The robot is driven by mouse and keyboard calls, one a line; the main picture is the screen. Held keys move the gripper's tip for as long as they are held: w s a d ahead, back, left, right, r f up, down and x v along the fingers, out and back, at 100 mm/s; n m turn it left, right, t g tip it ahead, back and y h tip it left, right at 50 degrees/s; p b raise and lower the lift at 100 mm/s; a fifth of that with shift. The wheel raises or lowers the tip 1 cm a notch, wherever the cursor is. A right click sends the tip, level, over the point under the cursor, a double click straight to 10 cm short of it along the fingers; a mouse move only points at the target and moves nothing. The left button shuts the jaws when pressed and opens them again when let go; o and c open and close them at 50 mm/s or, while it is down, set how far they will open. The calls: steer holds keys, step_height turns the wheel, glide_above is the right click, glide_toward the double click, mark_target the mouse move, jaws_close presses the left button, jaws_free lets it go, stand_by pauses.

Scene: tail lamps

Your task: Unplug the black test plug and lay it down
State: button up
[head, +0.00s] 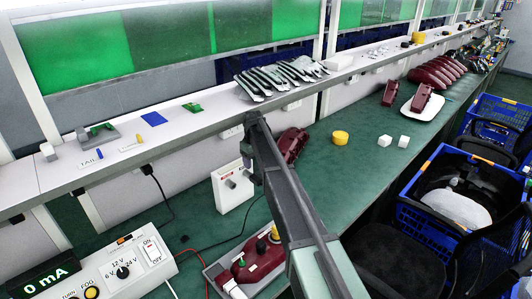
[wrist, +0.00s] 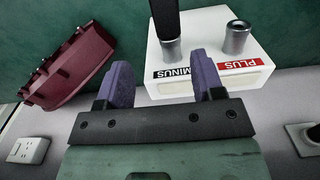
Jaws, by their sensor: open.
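In the wrist view a white terminal box (wrist: 208,57) carries two metal sockets, labelled MINUS and PLUS. The black test plug (wrist: 166,18) stands at the MINUS socket (wrist: 171,47), and its far end runs out of the frame. The PLUS socket (wrist: 237,36) is empty. My gripper (wrist: 160,76) has its two purple fingers apart with nothing between them. The black plug and MINUS socket lie beyond the gap between the fingertips. In the head view the white box (head: 231,187) stands by the wall, partly behind my arm.
A dark red lamp (wrist: 75,66) lies left of the box in the wrist view. In the head view a yellow roll (head: 340,137) and white cubes (head: 384,140) lie on the green bench. A control box (head: 104,272) and lamp fixture (head: 252,262) stand in front. A shelf (head: 170,142) runs above.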

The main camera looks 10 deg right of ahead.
mark_target(258, 179)
steer(key=shift+s+a, duration=0.3)
steer(key=shift+s+a+f+b, duration=0.15)
steer(key=shift+a+b, duration=0.15)
step_height(258, 179, down, 7)
steer(key=b, duration=0.7)
steer(key=shift+d+f, duration=0.15)
steer(key=c, duration=1.1)
steer(key=shift+s+d, duration=0.35)
steer(key=shift+s, duration=0.3)
jaws_close()
steer(key=shift+s+d+r, duration=0.2)
steer(key=shift+s+d, duration=0.05)
steer(key=shift+s, duration=0.15)
steer(key=shift+s+d, duration=0.15)
steer(key=shift+s, duration=0.1)
